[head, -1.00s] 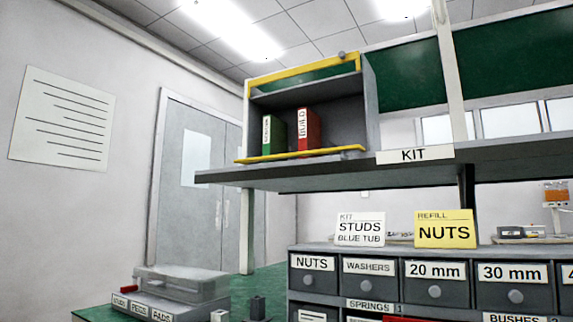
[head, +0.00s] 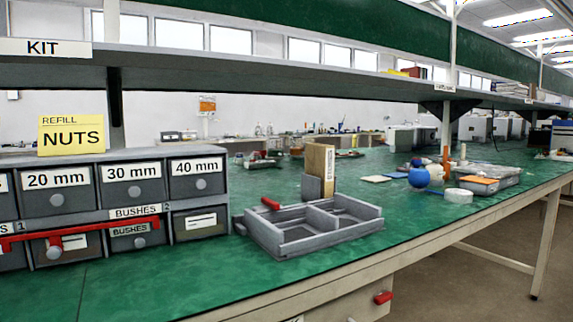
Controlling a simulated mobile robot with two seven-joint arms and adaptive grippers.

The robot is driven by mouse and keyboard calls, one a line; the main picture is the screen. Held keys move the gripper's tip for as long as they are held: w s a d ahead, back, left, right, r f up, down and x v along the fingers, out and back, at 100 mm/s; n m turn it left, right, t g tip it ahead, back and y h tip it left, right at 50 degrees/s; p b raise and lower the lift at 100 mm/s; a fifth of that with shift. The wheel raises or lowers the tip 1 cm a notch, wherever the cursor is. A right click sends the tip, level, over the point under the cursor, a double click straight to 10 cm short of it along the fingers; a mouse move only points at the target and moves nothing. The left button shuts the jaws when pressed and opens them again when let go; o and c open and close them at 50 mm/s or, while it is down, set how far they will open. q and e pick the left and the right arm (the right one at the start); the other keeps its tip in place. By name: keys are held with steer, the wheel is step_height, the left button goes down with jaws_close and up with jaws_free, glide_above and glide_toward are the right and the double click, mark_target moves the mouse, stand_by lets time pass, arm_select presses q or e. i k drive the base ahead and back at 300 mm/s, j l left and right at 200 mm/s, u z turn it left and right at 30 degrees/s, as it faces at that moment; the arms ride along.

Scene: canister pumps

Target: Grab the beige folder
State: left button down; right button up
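A beige folder (head: 319,160) stands upright on the green workbench near the middle of the head view. Its spine carries a white label with writing too small to read. A grey holder (head: 312,188) stands against its lower left side. The grey divided tray in front may hide part of its foot. Neither of my grippers is in view.
The grey divided tray (head: 291,247) with a red handle (head: 270,203) lies in front of the folder. A drawer unit (head: 113,167) stands to the left, with a red bar (head: 50,234) across it. A shelf (head: 280,78) runs above. A blue ball (head: 419,178) sits to the right.

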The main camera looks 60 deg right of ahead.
mark_target(320, 159)
steer(key=z, duration=2.1)
